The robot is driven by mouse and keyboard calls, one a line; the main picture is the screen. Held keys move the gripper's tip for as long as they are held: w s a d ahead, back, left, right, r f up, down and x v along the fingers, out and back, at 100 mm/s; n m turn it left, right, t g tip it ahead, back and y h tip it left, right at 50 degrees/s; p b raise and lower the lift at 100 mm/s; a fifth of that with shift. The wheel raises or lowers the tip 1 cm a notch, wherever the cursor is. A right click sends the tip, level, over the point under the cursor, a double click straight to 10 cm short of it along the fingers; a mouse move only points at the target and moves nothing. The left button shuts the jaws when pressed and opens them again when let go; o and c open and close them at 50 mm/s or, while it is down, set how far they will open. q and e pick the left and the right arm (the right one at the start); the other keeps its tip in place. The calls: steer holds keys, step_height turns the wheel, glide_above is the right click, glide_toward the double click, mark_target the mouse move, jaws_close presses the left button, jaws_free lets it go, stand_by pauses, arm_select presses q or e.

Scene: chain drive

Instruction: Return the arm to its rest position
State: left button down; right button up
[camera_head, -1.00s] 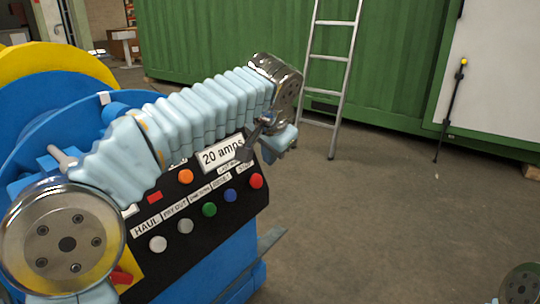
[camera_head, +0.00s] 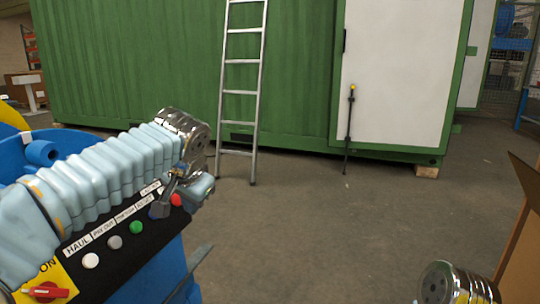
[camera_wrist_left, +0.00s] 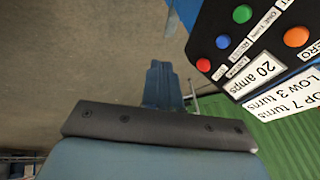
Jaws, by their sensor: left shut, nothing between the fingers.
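My left arm comes in from the left in a pale blue sleeve and passes over the black control panel (camera_head: 120,268). My left gripper (camera_head: 160,205) is shut and empty, hanging in front of the panel's right end near the red button (camera_head: 176,199). In the left wrist view the shut fingers (camera_wrist_left: 161,75) point at bare floor, beside the panel (camera_wrist_left: 215,25) and apart from it. Only a metal joint of my right arm shows at the bottom right of the head view; its gripper is out of sight.
The panel's white button (camera_head: 90,260), green button (camera_head: 136,227) and red switch (camera_head: 48,292) lie below my left arm. A ladder (camera_head: 241,90) leans on a green container (camera_head: 150,60). A brown board (camera_head: 520,245) stands at right. The middle floor is clear.

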arm_select(q)
steer(key=w+d+f+g+h, duration=0.1)
steer(key=d+f, duration=0.1)
steer(key=f, duration=0.7)
steer(key=w+d+f+g+h, duration=0.1)
steer(key=w+d+f, duration=0.1)
steer(key=f, duration=0.7)
steer(key=s+d+f+g+h, duration=0.1)
steer(key=s+f, duration=0.2)
steer(key=f, duration=0.6)
steer(key=s+d+f+g+h, duration=0.1)
steer(key=s+f, duration=0.1)
steer(key=f, duration=0.8)
steer(key=s+a+f+n+h, duration=0.1)
steer(key=s+f+n, duration=0.6)
steer(key=s+f, duration=1.1)
steer(key=s, duration=0.3)
steer(key=shift+s+g+h, duration=0.25)
steer(key=shift+g+h, duration=0.15)
